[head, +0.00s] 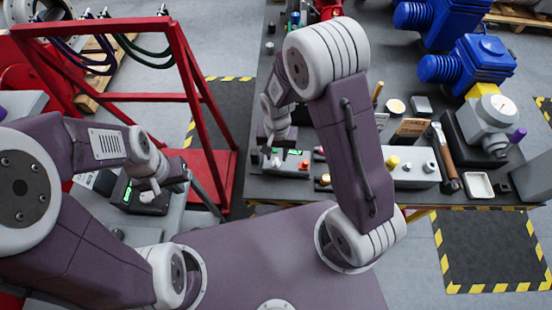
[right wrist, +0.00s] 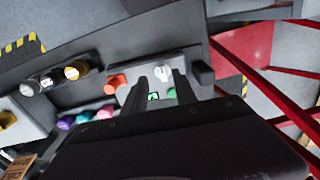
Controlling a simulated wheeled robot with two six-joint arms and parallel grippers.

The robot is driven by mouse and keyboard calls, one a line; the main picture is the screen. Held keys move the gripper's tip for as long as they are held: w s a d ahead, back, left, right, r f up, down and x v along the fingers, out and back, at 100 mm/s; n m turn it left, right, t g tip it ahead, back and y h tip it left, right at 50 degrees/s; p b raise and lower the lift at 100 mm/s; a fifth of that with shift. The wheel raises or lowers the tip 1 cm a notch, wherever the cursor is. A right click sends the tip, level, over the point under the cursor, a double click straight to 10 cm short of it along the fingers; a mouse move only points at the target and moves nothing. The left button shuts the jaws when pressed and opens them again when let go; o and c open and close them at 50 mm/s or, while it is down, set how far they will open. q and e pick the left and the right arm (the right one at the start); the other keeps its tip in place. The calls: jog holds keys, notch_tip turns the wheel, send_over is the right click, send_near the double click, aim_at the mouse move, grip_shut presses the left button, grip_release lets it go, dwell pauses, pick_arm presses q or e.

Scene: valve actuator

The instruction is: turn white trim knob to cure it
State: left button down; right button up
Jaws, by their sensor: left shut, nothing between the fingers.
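In the right wrist view, a white knob (right wrist: 162,72) sits on a light grey panel (right wrist: 137,66) that also carries a small green display (right wrist: 153,97), a green button (right wrist: 172,92) and an orange knob (right wrist: 115,82). My right gripper (right wrist: 161,82) is open. Its two fingers appear on either side of the white knob; contact cannot be told. In the head view my right gripper (head: 270,155) is over the panel at the bench's left edge, hiding part of it. My left gripper (head: 151,188) is shut and empty, over a dark box (head: 125,197) on the left.
Dark and white knobs (right wrist: 52,78) and several coloured buttons (right wrist: 85,119) lie left of the panel. A red frame (head: 195,105) stands left of the bench.

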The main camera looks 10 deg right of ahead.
aim_at(276, 163)
jog(key=f, duration=0.2)
jog(key=w+f, duration=0.1)
jog(key=f, duration=0.1)
jog(key=shift+a+f, duration=0.2)
jog(key=shift+s+d+f, duration=0.15)
jog(key=shift+s+d, duration=0.05)
jog(key=shift+s, duration=0.2)
jog(key=shift+w+a, duration=0.15)
jog(key=shift+w, duration=0.1)
grip_shut()
jog(key=shift+s, duration=0.1)
jog(key=shift+n, duration=1)
grip_release()
